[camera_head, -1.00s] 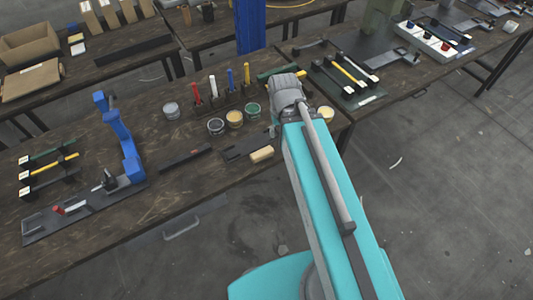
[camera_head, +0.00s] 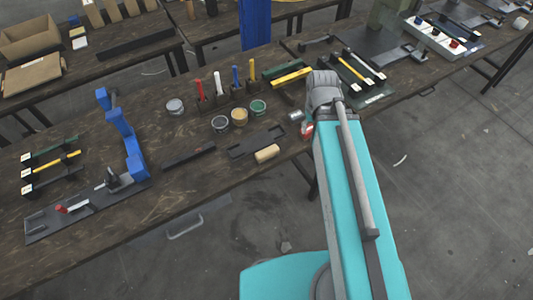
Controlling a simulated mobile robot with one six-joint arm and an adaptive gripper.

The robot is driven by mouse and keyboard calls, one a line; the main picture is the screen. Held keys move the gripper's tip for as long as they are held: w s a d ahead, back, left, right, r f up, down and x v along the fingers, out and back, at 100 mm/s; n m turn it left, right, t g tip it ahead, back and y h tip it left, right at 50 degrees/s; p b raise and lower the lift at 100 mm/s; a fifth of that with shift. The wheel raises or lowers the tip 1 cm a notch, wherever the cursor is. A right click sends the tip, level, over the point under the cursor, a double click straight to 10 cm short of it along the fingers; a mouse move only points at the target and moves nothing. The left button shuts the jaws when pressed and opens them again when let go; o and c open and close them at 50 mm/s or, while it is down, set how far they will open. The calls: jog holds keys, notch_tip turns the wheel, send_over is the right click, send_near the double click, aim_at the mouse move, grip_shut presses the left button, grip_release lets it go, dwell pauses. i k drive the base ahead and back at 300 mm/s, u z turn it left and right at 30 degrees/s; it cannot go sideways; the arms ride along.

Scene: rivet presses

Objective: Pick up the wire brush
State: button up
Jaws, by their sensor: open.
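I cannot pick out the wire brush for certain. A long dark bar-like tool (camera_head: 188,156) lies flat on the near workbench (camera_head: 150,210), left of centre, and could be it. A tan block (camera_head: 267,153) lies at the bench's front edge beside a dark flat plate (camera_head: 246,146). My gripper (camera_head: 298,120) is over the bench, right of these things and apart from them. Only a small grey part of it shows left of my wrist. My wrist and arm hide most of it, and I see nothing held.
Open tins (camera_head: 240,116) and a rack of coloured-handled tools (camera_head: 222,98) stand behind the plate. A blue post (camera_head: 255,25) rises behind. The bench front at centre-left is bare.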

aim_at(272, 151)
jog(key=u, duration=0.05)
jog(key=k, duration=1)
jog(key=u, duration=0.25)
